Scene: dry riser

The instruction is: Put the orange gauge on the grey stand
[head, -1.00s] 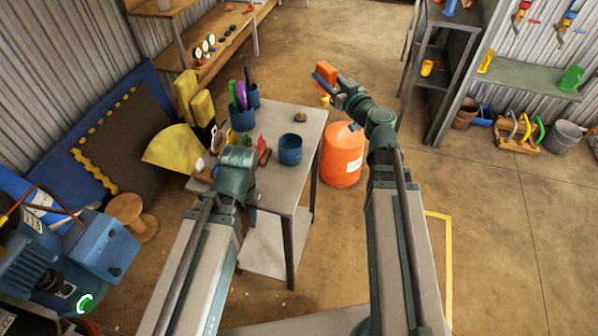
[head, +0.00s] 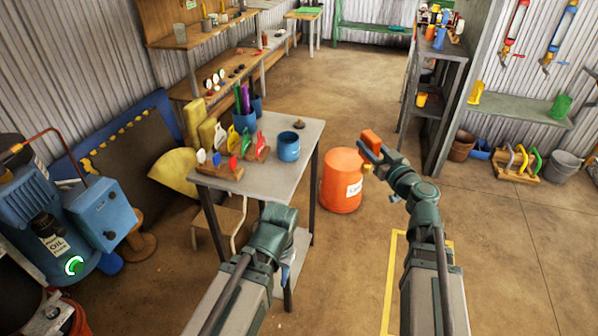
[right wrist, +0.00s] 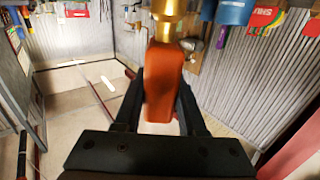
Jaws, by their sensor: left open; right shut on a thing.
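The orange gauge (head: 371,137) is held in my right gripper (head: 374,149), above the floor and to the right of the table. In the right wrist view, its orange body (right wrist: 163,85) sits between the two dark fingers, with a brass fitting at its far end. My left gripper (head: 287,270) is low in front of the table, its fingers mostly hidden by my own wrist; no held thing shows there. I cannot tell for sure which thing is the grey stand.
The grey table (head: 277,181) carries a blue cup (head: 289,147), a dark round piece (head: 299,124) and a wooden rack (head: 220,170) of coloured tags. An orange drum (head: 341,181) stands beside it. A dark shelf unit (head: 436,110) stands behind on the right.

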